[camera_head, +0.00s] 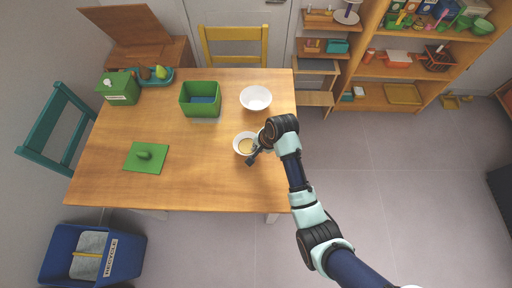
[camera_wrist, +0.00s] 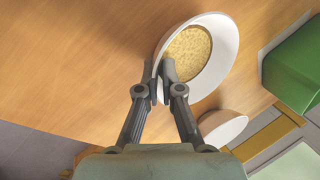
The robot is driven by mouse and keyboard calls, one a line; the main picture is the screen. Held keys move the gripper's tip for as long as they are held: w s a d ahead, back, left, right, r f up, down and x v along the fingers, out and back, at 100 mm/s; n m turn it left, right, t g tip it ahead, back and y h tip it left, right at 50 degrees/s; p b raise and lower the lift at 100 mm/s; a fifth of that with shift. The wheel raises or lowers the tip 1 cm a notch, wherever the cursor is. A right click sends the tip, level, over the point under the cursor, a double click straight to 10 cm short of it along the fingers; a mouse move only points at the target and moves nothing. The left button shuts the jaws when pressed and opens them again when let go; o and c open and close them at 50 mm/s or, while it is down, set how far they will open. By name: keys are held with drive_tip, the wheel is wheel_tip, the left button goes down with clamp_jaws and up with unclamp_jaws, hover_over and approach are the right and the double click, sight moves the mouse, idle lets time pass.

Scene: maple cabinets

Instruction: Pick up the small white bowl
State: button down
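The small white bowl (camera_head: 239,143), holding something yellowish, is near the right part of the table in the head view. In the wrist view the small white bowl (camera_wrist: 222,62) is close, with a grainy yellow fill, and looks tilted. My gripper (camera_head: 257,153) is at its right side. In the wrist view my gripper (camera_wrist: 158,72) has its fingertips close together around the rim, one inside and one outside, with the wall between them. I cannot tell whether the bowl's base touches the table.
A larger white bowl (camera_head: 256,98) stands just behind. A green open box (camera_head: 200,112) and green lidded box (camera_head: 118,92) stand further left, with a fruit tray (camera_head: 157,82) and green board (camera_head: 135,163). The wooden table (camera_head: 205,170) is clear in front. Shelves (camera_head: 375,67) are at back right.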

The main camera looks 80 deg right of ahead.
wheel_tip(320, 180, up, 19)
drive_tip(key=p, duration=0.6)
idle(0.3)
drive_tip(key=shift+w, duration=0.1)
